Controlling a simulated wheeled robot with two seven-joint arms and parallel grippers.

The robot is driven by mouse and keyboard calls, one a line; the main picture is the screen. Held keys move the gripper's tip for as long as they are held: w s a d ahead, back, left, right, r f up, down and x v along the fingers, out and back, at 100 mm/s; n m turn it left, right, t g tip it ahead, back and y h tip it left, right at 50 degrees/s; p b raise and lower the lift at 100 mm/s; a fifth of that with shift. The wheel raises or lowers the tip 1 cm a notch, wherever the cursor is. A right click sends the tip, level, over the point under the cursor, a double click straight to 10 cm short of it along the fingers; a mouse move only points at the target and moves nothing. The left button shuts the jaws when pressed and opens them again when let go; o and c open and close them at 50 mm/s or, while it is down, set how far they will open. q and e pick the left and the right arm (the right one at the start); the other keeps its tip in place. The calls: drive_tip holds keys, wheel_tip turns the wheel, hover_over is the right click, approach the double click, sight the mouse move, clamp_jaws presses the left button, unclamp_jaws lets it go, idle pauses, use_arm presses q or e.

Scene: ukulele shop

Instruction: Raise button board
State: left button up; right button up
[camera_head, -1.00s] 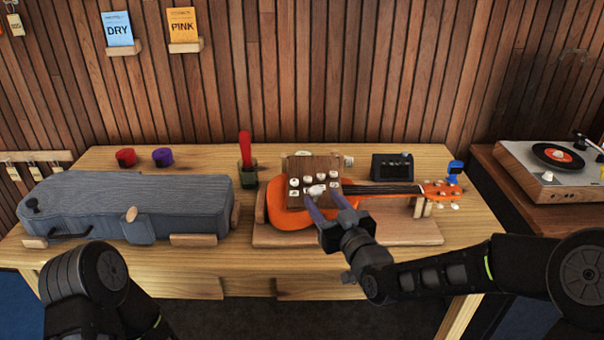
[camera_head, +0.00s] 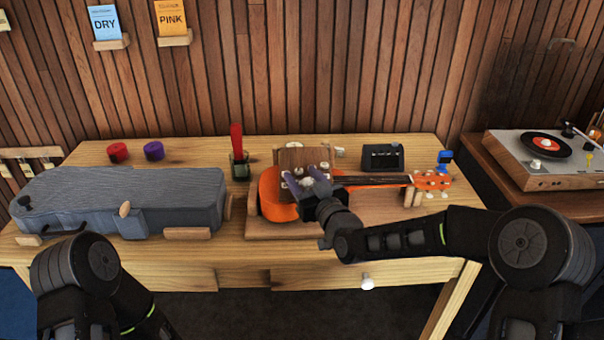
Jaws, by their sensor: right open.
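The button board (camera_head: 303,157) is a brown wooden panel with several pale round buttons. It stands tilted over the body of the orange ukulele (camera_head: 279,205). My right gripper (camera_head: 305,184) is open, with its fingers at the lower part of the board, over the buttons there. The fingers hide some buttons, and I cannot tell whether they touch the board. My left arm (camera_head: 85,275) shows at the lower left, but its gripper is out of view.
A grey instrument case (camera_head: 120,200) lies on the left of the wooden table. A red-handled brush in a dark cup (camera_head: 239,165), red tape (camera_head: 118,151), purple tape (camera_head: 154,150) and a small black box (camera_head: 383,157) stand along the back. A turntable (camera_head: 530,165) is at the right.

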drive_tip(key=shift+w+a, duration=0.15)
drive_tip(key=shift+w, duration=0.15)
clamp_jaws()
idle(0.4)
idle(0.9)
